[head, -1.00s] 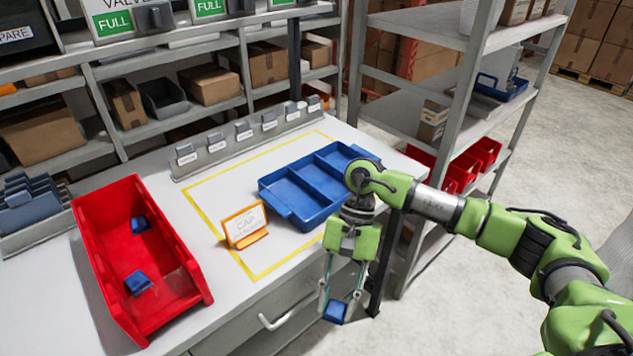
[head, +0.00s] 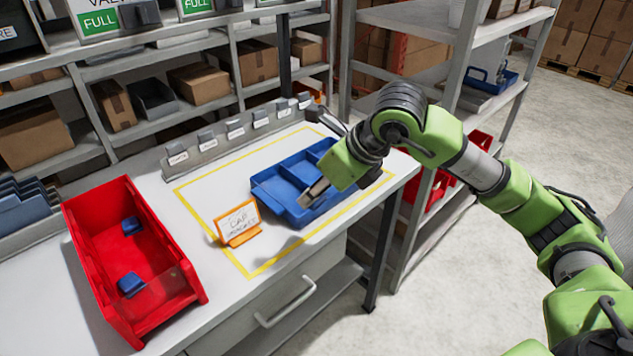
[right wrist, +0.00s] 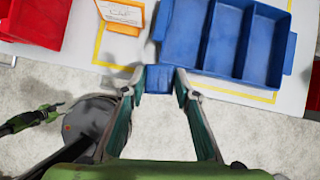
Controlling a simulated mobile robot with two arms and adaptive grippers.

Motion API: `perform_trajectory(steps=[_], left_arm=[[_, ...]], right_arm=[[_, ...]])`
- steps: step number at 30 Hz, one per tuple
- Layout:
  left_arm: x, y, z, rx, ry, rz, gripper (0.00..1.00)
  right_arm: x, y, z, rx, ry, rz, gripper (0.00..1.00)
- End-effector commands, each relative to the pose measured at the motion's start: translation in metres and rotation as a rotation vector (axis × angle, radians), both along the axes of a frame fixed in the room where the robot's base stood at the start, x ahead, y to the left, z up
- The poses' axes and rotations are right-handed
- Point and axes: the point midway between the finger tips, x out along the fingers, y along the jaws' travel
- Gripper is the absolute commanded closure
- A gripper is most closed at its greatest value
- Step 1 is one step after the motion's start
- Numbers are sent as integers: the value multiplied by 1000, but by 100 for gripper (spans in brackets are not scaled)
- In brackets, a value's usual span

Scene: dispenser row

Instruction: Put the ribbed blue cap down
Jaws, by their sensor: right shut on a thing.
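My right gripper (head: 313,193) reaches in from the right over the near end of the blue divided tray (head: 270,195). In the right wrist view my right gripper (right wrist: 160,78) is shut on a small blue cap (right wrist: 160,80), seen just beside the near left corner of the tray (right wrist: 190,45). The height of the cap above the tray cannot be told. In the head view the cap cannot be made out from the blue tray. The tray compartments look empty where visible. A small green-and-black part of mine shows at the left of the right wrist view.
A red bin (head: 187,285) at the left holds two blue caps (head: 131,284). An orange-framed CAP card (head: 238,222) stands left of the tray inside a yellow outline (head: 185,203). A row of grey label holders (head: 205,140) lines the back.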

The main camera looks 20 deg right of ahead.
Motion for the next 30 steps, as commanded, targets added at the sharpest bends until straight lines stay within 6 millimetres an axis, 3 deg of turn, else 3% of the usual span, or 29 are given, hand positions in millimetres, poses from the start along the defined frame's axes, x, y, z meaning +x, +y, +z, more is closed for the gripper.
perform_trajectory(steps=[3, 8, 19, 21, 25, 30], left_arm=[[0, 1, 0, 1, 0, 0, 60], [-1, 2, 0, 1, 2, 0, 60], [-5, 2, -2, 3, 8, 0, 60], [-5, 2, -12, 3, 8, 0, 60], [-5, 2, -22, 3, 8, 0, 60], [-5, 2, -27, 3, 9, 0, 60]], right_arm=[[5, -2, 13, 2, -2, -93, 83], [16, -4, 13, 3, 4, -145, 83], [96, 4, -23, 4, 6, -145, 83], [108, 5, -42, 3, 8, -145, 83], [126, 6, -63, 3, 6, -144, 83], [138, 6, -73, 2, 3, -144, 83]])
